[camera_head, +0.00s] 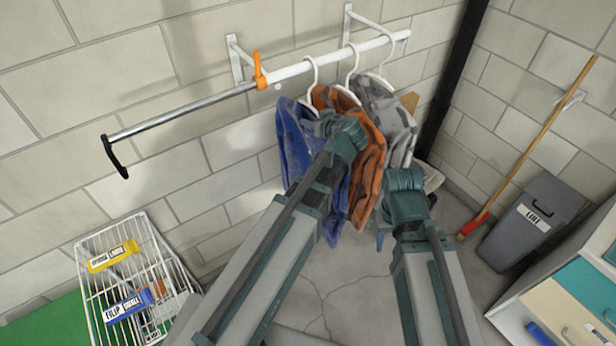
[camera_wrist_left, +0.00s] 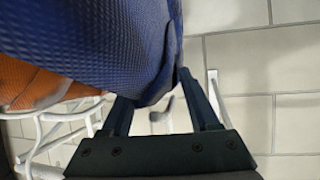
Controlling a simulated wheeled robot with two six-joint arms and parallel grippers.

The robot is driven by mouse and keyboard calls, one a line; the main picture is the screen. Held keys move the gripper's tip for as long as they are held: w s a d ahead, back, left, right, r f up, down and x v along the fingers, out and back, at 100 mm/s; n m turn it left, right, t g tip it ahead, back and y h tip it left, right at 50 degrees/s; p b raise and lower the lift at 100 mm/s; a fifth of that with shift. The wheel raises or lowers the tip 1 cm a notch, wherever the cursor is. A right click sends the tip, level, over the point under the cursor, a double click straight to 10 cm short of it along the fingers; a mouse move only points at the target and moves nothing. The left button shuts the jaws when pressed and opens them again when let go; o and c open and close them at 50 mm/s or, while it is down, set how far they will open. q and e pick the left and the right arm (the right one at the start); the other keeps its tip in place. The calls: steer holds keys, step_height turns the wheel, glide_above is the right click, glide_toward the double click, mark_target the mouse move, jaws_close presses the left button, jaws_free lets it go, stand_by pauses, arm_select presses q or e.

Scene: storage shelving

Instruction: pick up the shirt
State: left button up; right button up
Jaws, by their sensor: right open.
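Three shirts hang side by side on white hangers: a blue one (camera_head: 297,140), an orange-brown one (camera_head: 368,160) and a grey camouflage one (camera_head: 388,110). My left arm reaches up in front of the blue shirt, and its end hides part of it. In the left wrist view the blue cloth (camera_wrist_left: 95,40) is very close and covers one fingertip. My left gripper (camera_wrist_left: 155,90) has its fingers apart, with the cloth's edge between them; I see no firm grip. My right arm's end (camera_head: 405,190) is below the grey shirt; its fingers are mostly hidden.
The wall rail (camera_head: 345,53) carries the hangers and has an orange clamp (camera_head: 259,72) and a black hooked end at left. A wire basket (camera_head: 135,285) stands lower left. A grey bin (camera_head: 530,220), a broom (camera_head: 535,140) and a drawer unit (camera_head: 550,295) are at right.

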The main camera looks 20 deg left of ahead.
arm_select(q)
steer(key=shift+a, duration=0.2)
steer(key=c, duration=0.5)
jaws_close()
stand_by(0.5)
